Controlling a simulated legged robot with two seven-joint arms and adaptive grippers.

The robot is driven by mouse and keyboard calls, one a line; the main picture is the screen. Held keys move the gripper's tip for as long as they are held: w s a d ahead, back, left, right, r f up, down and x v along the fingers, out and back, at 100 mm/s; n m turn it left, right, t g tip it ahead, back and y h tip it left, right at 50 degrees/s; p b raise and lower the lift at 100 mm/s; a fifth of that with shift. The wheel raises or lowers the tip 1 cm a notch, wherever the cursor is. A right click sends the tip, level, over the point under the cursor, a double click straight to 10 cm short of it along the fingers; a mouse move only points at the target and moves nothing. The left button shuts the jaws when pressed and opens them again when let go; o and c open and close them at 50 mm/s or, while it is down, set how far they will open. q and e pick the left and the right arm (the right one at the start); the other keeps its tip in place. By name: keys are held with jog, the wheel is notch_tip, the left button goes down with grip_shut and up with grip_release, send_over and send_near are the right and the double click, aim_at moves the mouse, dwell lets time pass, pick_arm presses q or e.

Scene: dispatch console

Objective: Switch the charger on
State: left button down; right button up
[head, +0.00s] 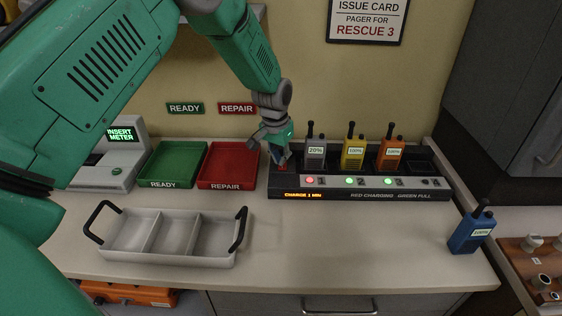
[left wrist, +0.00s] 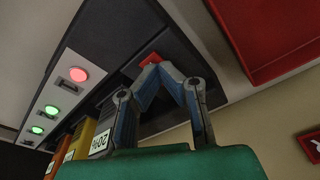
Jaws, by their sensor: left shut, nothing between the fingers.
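The charger (head: 330,194) is a long black unit at the back of the counter, and its display (head: 303,195) reads "CHARGE 1 MIN". It holds a grey radio (head: 315,153) marked 20%, a yellow radio (head: 353,153) and an orange radio (head: 390,154). Light 1 (head: 310,180) is red; lights 2 and 3 are green. A red switch (left wrist: 152,60) is on the charger's left end, partly hidden by my fingers. My left gripper (head: 282,163) is shut and empty, fingertips at the switch; I cannot tell whether they touch. My right gripper is in neither view.
A red REPAIR tray (head: 228,186) and green READY tray (head: 170,185) lie left of the charger. A white three-part tray (head: 165,260) is in front. A blue radio (head: 470,233) stands at the counter's right edge. The front middle is clear.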

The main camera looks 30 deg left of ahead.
aim_at(282, 167)
pick_arm(q)
jog(key=r+p, duration=0.1)
jog(key=r, duration=0.1)
jog(key=d+r+p, duration=0.1)
jog(key=r, duration=0.1)
jog(key=shift+d+r+p, duration=0.15)
jog(key=shift+p, duration=0.2)
jog(key=shift+r+p, duration=0.55)
jog(key=shift+r, duration=0.1)
jog(key=shift+a+r, duration=0.15)
jog(key=shift+a, duration=0.35)
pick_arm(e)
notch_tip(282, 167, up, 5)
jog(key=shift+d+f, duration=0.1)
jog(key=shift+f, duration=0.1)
pick_arm(q)
jog(key=shift+d, duration=0.4)
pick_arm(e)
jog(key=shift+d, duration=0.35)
